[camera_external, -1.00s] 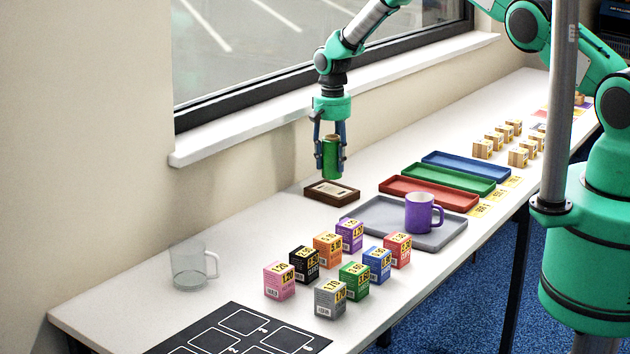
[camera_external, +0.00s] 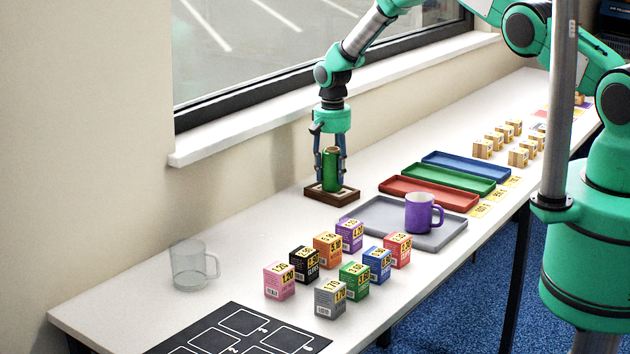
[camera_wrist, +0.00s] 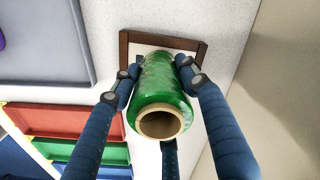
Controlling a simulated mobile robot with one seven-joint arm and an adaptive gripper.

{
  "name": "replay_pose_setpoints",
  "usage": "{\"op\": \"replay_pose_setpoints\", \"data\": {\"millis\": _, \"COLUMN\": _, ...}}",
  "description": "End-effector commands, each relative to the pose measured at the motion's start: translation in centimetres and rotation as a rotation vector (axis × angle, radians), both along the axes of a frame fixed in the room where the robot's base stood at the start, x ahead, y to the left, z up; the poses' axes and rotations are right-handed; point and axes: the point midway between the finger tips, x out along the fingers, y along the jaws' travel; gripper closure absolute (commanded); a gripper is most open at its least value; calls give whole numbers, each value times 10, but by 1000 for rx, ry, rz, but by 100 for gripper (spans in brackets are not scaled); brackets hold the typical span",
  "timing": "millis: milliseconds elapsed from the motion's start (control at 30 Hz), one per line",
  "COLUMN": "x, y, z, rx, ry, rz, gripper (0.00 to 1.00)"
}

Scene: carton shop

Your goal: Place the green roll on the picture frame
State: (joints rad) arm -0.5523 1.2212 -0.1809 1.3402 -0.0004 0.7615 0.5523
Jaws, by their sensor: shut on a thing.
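The green roll (camera_external: 331,172) stands upright over the brown picture frame (camera_external: 347,196), which lies flat on the table near the wall. Its lower end appears to be at the frame's surface; I cannot tell whether it bears its weight there. My gripper (camera_external: 331,176) points down with its blue fingers shut around the roll. In the wrist view the green roll (camera_wrist: 163,92) shows its open cardboard core, with fingers on both sides. The picture frame (camera_wrist: 124,50) lies beyond it, partly hidden by the roll.
A grey tray (camera_external: 375,217) with a purple mug (camera_external: 420,213) is right of the frame. Red (camera_external: 408,197), green and blue trays lie behind. Several small coloured boxes stand in front. A clear mug (camera_external: 190,268) is at the left. The table between that mug and the frame is bare.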

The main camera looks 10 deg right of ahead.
Motion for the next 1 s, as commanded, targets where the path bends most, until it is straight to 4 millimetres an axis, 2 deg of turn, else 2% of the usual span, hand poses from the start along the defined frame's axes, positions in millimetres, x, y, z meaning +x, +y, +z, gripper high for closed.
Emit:
{"op": "replay_pose_setpoints", "data": {"millis": 300, "x": 0, "y": 0, "z": -3, "rx": 1, "ry": -1, "rz": 0, "gripper": 90}}
{"op": "replay_pose_setpoints", "data": {"millis": 333, "x": 0, "y": 0, "z": -3, "rx": 0, "ry": 0, "rz": 0, "gripper": 50}}
{"op": "replay_pose_setpoints", "data": {"millis": 400, "x": 0, "y": 0, "z": -2, "rx": 0, "ry": 0, "rz": 0, "gripper": 37}}
{"op": "replay_pose_setpoints", "data": {"millis": 767, "x": 0, "y": 0, "z": -2, "rx": 0, "ry": 0, "rz": 0, "gripper": 37}}
{"op": "replay_pose_setpoints", "data": {"millis": 1000, "x": 1, "y": 0, "z": 7, "rx": 1, "ry": -2, "rz": 0, "gripper": 37}}
